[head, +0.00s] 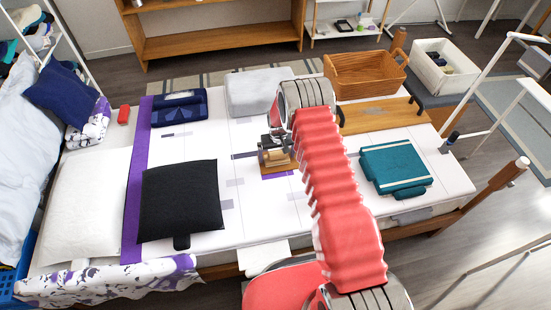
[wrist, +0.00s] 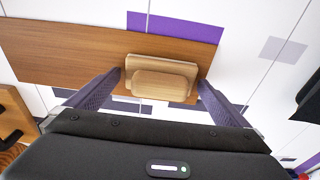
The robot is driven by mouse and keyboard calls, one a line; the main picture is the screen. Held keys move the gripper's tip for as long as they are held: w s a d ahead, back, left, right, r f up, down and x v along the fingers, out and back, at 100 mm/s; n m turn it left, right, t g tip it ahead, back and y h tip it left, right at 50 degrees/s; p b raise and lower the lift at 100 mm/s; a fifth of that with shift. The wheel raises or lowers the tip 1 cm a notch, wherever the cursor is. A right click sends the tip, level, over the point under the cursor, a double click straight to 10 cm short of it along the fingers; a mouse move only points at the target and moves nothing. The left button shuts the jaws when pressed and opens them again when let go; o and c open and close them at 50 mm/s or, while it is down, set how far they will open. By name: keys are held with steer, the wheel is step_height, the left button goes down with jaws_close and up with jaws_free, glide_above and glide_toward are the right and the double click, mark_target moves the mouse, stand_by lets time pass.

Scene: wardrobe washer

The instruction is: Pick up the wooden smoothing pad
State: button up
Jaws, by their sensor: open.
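The wooden smoothing pad (wrist: 165,68) is a pale wood block with a raised rounded grip on top. In the wrist view it lies on a longer brown wooden board (wrist: 60,48), near the board's right end. My gripper (wrist: 159,80) is open, its two dark purple-grey fingers on either side of the pad with gaps visible. I cannot tell the height of the fingertips over the board. In the head view my gripper (head: 273,147) is over the middle of the white table, and it and my arm partly hide the pad and board.
A black cushion (head: 180,200) and a folded navy item (head: 179,108) lie left. A grey-white bundle (head: 255,92), a wicker basket (head: 365,75) and a wooden tray (head: 380,115) with black handles are behind. A teal folded item (head: 396,168) lies right. White surface is clear between them.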

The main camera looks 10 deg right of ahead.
steer(key=shift+c, duration=0.5)
steer(key=c, duration=0.9)
